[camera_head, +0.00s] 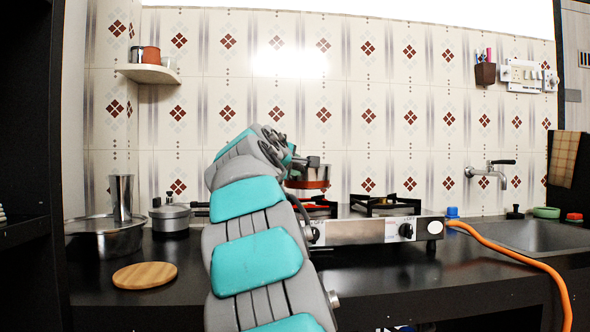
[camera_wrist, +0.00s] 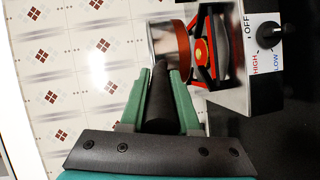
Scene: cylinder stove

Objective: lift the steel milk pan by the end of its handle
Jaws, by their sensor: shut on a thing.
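The steel milk pan (camera_head: 307,174) is by the left burner of the stove in the head view, with a reddish-brown lower band. It looks a little above the burner, with a narrow gap under it. In the wrist view the pan (camera_wrist: 168,42) is beyond my fingertips, its shiny wall next to the red-lit burner (camera_wrist: 210,48). My gripper (camera_wrist: 168,75) has its green fingers shut around the pan's dark handle (camera_wrist: 165,108). In the head view my arm hides most of the gripper and handle.
The stove (camera_head: 365,231) has a bare right burner (camera_head: 386,202) and a front knob. An orange hose (camera_head: 520,260) runs right, in front of the sink (camera_head: 535,237). Pots (camera_head: 108,240) and a round wooden board (camera_head: 145,275) stand left. The tiled wall (camera_head: 430,120) is close behind.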

